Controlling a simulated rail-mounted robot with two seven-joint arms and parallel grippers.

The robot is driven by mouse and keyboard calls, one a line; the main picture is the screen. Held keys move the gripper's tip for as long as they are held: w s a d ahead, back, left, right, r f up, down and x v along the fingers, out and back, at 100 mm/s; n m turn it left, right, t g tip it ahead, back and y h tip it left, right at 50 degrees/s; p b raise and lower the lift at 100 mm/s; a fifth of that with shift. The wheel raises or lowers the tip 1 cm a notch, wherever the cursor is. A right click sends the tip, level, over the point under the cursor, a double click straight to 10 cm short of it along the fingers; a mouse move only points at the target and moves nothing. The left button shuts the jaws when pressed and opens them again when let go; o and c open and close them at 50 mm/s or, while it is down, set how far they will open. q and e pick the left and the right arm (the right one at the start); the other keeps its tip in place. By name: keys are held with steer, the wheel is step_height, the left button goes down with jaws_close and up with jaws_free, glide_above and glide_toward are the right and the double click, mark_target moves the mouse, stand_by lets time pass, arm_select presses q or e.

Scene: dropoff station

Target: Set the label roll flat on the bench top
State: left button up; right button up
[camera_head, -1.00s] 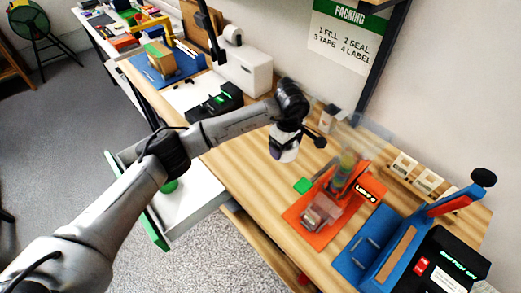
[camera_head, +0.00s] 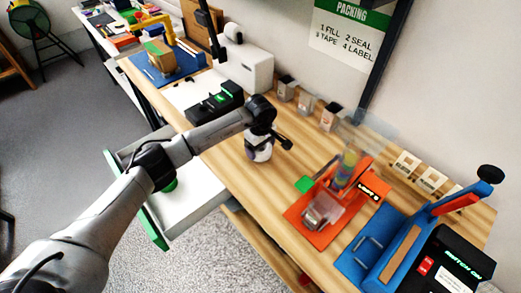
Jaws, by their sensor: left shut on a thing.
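My left gripper (camera_head: 259,148) hangs down over the wooden bench top (camera_head: 226,160), left of the orange station. It is shut on the label roll, which is small, whitish and hard to tell apart from the white hand at this size. I cannot tell whether the roll touches the wood. My right gripper is not in view.
Small bins (camera_head: 329,117) line the wall. A black device (camera_head: 214,103) and a white box (camera_head: 246,67) stand behind. Bare wood surrounds the gripper.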

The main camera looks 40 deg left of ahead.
arm_select(q)
steer(key=shift+f, duration=0.7)
steer(key=shift+f, duration=0.15)
steer(key=o, duration=0.8)
steer(key=shift+o, duration=0.2)
steer(key=shift+r, duration=0.45)
step_height(320, 180, up, 12)
steer(key=p, duration=0.1)
steer(key=shift+f+p, duration=0.25)
steer(key=shift+p, duration=0.05)
